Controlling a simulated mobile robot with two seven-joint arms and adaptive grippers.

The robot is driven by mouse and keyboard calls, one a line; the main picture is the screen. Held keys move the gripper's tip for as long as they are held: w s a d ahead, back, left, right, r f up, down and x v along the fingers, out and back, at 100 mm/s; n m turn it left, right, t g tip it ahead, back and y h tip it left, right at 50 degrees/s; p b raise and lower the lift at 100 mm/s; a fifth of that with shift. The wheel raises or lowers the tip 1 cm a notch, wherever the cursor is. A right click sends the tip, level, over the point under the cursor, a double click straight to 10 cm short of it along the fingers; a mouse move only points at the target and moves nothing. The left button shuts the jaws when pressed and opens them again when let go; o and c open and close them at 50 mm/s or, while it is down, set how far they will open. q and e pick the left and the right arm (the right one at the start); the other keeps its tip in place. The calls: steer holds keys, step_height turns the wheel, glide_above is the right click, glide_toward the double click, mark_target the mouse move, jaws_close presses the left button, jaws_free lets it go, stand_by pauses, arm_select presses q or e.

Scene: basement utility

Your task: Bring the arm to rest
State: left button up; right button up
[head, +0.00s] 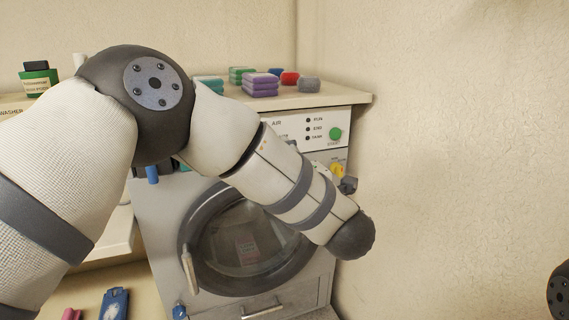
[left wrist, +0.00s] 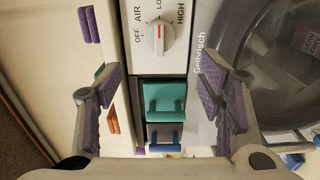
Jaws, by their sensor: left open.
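My left arm comes in from the left in the head view, bends at a dark elbow and slants down to the right across the dryer front. Its gripper is hidden there behind the arm. In the left wrist view my left gripper (left wrist: 160,75) is open, its two purple-padded fingers apart with nothing held between them. Beyond the fingers are a white dial (left wrist: 159,36) marked OFF, AIR and HIGH, and teal (left wrist: 165,100) and blue (left wrist: 164,137) parts below it. My right gripper is out of view; only a dark arm joint shows at the lower right edge.
The dryer (head: 160,217) with a round glass door (head: 245,235) stands close behind the arm. Its top carries purple sponges (head: 260,86), a red item (head: 289,78) and a grey item (head: 309,84). A green tub (head: 38,82) stands at left. A bare wall (head: 460,140) fills the right.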

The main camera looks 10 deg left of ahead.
arm_select(q)
steer(key=s+a+f+m+g+h, duration=0.1)
steer(key=s+f+m+g+h, duration=0.25)
steer(key=s+f+m, duration=0.8)
steer(key=s+a+f+m+g+h, duration=0.1)
steer(key=s+f+m+g+h, duration=0.25)
steer(key=f, duration=1.55)
steer(key=s+a+f+m+g+h, duration=0.3)
steer(key=s+f+m, duration=0.35)
steer(key=s, duration=0.75)
steer(key=s+a+f+m+g, duration=0.1)
steer(key=s+a+g, duration=0.1)
steer(key=s, duration=0.8)
steer(key=s+a+m+g, duration=0.2)
steer(key=s+g, duration=0.3)
steer(key=s, duration=0.6)
steer(key=shift+s+a+f, duration=0.15)
steer(key=shift+a+f, duration=0.05)
steer(key=shift+f, duration=0.2)
